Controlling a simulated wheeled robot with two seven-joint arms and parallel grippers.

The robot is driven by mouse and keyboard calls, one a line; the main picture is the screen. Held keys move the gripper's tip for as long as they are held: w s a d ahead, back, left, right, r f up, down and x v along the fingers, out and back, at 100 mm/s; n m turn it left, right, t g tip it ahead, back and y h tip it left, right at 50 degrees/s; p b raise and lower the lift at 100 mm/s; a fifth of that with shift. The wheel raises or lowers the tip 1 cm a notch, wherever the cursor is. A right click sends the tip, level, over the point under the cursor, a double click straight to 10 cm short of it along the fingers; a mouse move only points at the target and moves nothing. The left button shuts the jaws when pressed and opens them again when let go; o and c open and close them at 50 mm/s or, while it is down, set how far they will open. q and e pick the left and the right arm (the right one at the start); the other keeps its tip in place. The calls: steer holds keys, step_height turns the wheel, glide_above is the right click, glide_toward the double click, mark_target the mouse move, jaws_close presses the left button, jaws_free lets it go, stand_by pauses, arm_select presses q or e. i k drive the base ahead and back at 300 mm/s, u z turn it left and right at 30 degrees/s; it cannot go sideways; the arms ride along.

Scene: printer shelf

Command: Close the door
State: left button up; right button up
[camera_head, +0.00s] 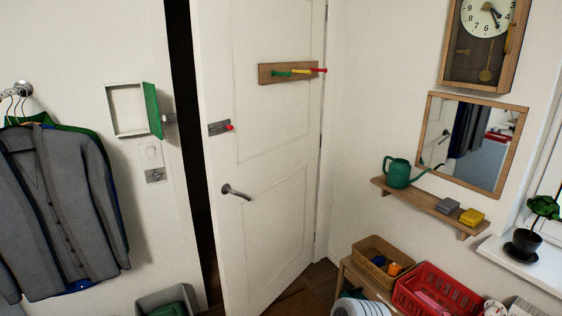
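The white panelled door (272,215) stands ajar in the middle of the head view. A dark gap (186,130) runs along its left edge, between it and the wall. A wooden rack with green, yellow and red pegs (291,72) is fixed high on the door. Neither of my grippers shows in this view.
Left of the gap are a small wall box with an open green flap (152,110), hanging grey cardigan (62,205) and grey bin (170,300). To the right are a wall shelf (425,204), wooden box (383,262) and red basket (437,297). Some floor shows by the door.

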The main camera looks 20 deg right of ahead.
mark_target(259, 64)
steer(key=z, duration=0.4)
steer(key=i, duration=2.05)
steer(key=u, duration=0.65)
